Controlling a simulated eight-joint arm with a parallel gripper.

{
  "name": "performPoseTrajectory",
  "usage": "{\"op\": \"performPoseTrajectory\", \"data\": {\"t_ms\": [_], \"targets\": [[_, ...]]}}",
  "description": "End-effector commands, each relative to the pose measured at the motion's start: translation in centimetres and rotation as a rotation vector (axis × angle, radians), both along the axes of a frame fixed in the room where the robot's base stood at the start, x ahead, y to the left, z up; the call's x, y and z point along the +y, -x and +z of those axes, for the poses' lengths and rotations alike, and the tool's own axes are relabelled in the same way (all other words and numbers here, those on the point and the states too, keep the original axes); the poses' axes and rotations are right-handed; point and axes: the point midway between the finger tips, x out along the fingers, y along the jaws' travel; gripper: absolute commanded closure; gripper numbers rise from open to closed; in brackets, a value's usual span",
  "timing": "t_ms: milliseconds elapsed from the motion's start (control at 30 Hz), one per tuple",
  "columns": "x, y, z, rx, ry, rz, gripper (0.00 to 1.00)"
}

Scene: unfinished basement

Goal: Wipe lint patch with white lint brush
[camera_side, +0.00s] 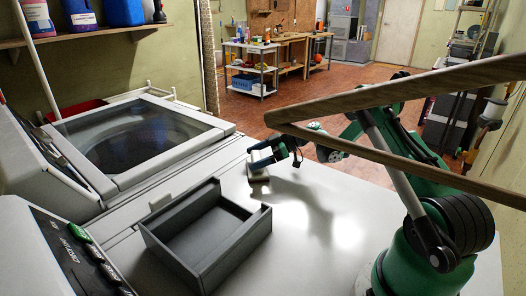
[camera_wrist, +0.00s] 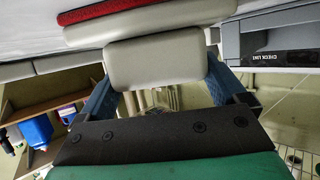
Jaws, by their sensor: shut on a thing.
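The white lint brush (camera_side: 258,175) is at the far end of the white machine top, below my gripper (camera_side: 262,158). In the wrist view my gripper (camera_wrist: 158,76) has its blue fingers on either side of the brush's off-white handle (camera_wrist: 150,64), shut on it. The brush's wide head and a red strip (camera_wrist: 88,12) show at the top of that view. The brush is at or just above the surface; I cannot tell if it touches. I cannot make out a lint patch in either view.
An open grey box (camera_side: 188,264) stands on the machine top (camera_side: 312,262), with clear surface to its right. A glass-lidded washer (camera_side: 222,125) is at left. A wooden beam (camera_side: 440,80) crosses the foreground at right. A shelf (camera_side: 85,36) holds bottles at upper left.

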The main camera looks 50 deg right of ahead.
Motion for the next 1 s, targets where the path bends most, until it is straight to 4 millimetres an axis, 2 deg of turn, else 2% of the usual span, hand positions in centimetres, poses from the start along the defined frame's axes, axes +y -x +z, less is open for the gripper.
{"op": "performPoseTrajectory", "data": {"t_ms": [200, 1000], "targets": [[0.1, -2.0, 0.0, 0.000, 0.001, 0.001, 0.71], [0.0, 5.5, 0.0, 0.001, 0.000, -0.001, 0.71]]}}
